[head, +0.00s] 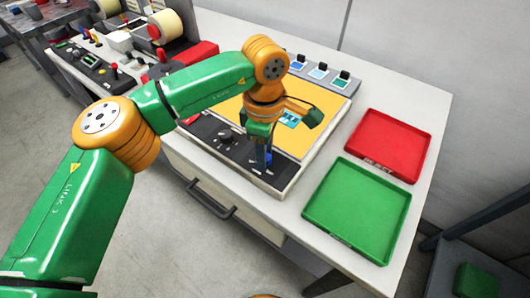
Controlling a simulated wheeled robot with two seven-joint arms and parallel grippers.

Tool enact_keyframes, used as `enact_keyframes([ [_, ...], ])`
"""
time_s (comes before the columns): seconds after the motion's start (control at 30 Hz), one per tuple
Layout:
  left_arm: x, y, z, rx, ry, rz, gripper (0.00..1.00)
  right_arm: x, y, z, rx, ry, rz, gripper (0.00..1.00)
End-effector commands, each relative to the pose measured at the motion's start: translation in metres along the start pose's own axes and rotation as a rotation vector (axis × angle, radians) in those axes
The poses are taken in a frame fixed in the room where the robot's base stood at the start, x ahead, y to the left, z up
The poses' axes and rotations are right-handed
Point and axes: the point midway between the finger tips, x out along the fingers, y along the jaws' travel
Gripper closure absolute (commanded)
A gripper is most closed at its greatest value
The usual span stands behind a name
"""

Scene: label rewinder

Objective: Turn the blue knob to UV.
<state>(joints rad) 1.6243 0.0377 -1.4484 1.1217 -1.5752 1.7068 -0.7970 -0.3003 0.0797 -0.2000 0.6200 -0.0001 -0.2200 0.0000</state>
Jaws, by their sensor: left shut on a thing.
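The device (231,113) on the white table has a yellow-orange top and a black control strip (208,130) along its front edge. The blue knob (268,158) is at the right part of that strip, mostly hidden by my left gripper. My left gripper (262,162) points down over the strip, its fingers shut around the knob. The knob's pointer and the UV mark cannot be read here. A dark knob (225,137) sits further left on the strip. My right gripper is out of view.
A green tray (357,208) and a red tray (388,145) lie right of the device. Several small switches (320,71) line its back. Another bench with a roll and levers (115,72) stands at the left. A drawer handle (210,200) juts from the table front.

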Motion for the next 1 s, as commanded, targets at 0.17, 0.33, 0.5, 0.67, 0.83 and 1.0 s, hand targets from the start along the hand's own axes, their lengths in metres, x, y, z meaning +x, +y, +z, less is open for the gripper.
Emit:
enact_keyframes([
  [0.17,-0.0024,0.0016,-0.0007,0.161,0.001,0.008,1.0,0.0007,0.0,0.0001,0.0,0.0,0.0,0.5],
  [0.33,-0.0028,0.0015,-0.0007,0.321,0.001,0.008,1.0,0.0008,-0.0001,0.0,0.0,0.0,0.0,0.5],
  [0.5,-0.003,0.0015,-0.0007,0.468,0.002,0.009,1.0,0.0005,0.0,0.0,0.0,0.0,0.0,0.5],
  [0.67,-0.0031,0.0015,-0.0008,0.586,0.003,0.009,1.0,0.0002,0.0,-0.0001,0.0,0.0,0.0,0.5],
  [0.83,-0.0031,0.0014,-0.0009,0.682,0.003,0.009,1.0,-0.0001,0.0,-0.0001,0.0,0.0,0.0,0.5],
  [1.0,-0.003,0.0014,-0.001,0.744,0.004,0.008,1.0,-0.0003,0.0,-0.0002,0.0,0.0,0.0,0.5],
])
